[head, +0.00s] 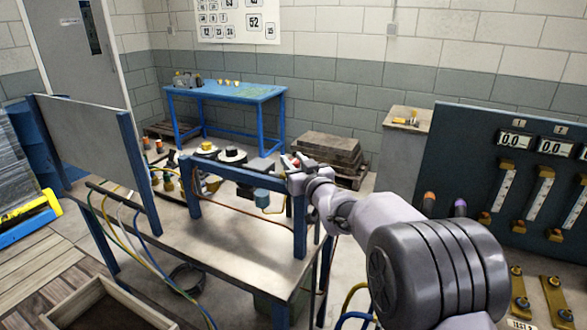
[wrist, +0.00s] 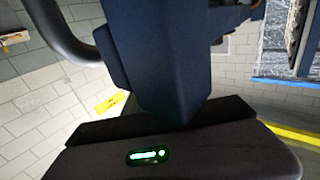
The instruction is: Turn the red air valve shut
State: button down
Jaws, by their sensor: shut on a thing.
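The red air valve (head: 296,163) shows only as a small red patch at the top right end of a blue frame (head: 238,173) on the workbench. My gripper (head: 290,170) is at that end of the frame, shut around the red part, and hides most of it. The handle's angle cannot be made out. In the wrist view a dark blue upright shape fills the middle, above a dark housing with a green light. Neither the valve nor the fingertips can be told apart there.
The workbench (head: 255,262) carries an upright grey panel (head: 88,140) at left and hoses. A blue table (head: 225,93) stands behind. A dark gauge board (head: 480,150) is at right. A wooden tray (head: 105,308) lies front left. Stacked slabs (head: 335,147) stand beyond my gripper.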

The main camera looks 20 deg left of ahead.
jog(key=shift+f+m+t+h+b, duration=0.3)
jog(key=shift+t+h+b, duration=0.15)
jog(key=shift+b, duration=0.6)
jog(key=shift+r, duration=0.25)
jog(key=c, duration=1)
grip_release()
jog(key=shift+c, duration=0.2)
jog(key=p+v, duration=0.2)
jog(key=v, duration=1.5)
jog(key=shift+s, duration=0.25)
jog(key=shift+d+r, duration=0.1)
jog(key=shift+r, duration=0.05)
